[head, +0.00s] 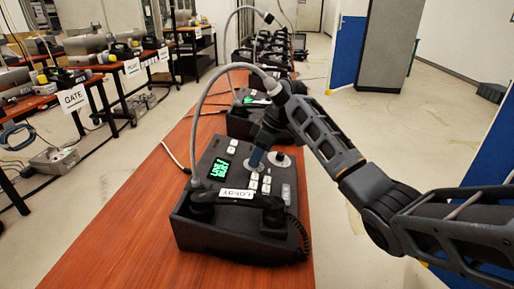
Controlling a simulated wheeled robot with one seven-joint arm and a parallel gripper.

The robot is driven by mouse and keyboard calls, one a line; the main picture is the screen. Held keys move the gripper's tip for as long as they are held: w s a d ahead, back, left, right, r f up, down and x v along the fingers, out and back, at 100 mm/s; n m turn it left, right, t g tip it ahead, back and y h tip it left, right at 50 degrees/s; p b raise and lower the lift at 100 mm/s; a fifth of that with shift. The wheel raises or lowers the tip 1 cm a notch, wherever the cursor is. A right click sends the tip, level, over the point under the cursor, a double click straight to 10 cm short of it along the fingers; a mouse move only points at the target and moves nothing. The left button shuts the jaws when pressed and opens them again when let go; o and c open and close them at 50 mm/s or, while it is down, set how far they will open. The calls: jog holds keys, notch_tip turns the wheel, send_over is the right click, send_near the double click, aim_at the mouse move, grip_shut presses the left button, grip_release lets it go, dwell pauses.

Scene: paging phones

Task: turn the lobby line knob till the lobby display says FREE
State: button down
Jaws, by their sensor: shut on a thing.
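The lobby phone (222,240) is a dark desk console with a LOBBY label (237,194) on its front, standing on the wooden table. Its lobby display (219,168) is lit with two lines of green text; the upper looks like LINE, the lower is too small to read surely. My gripper (257,159) points down onto the console's top panel, right of the display. It is shut on the lobby line knob, which its fingers mostly hide. A round pale dial (280,159) sits just right of the fingers.
White keys (265,184) lie just in front of my fingers. A gooseneck microphone (196,125) arches over the console's left side. A handset (240,204) lies along its front edge. Another phone (243,122) stands behind. The table's left part (130,225) is clear.

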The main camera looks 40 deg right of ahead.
jog(key=m+p, duration=0.3)
jog(key=shift+r+p, duration=0.2)
jog(key=shift+p, duration=0.1)
jog(key=shift+f+m+h+p, duration=0.1)
jog(key=shift+m+h+p, duration=0.2)
jog(key=shift+m+p, duration=0.6)
jog(key=shift+f, duration=0.1)
jog(key=c, duration=0.9)
grip_release()
jog(key=shift+o, duration=0.2)
jog(key=v, duration=0.7)
jog(key=shift+s+r, duration=0.25)
jog(key=shift+r, duration=0.1)
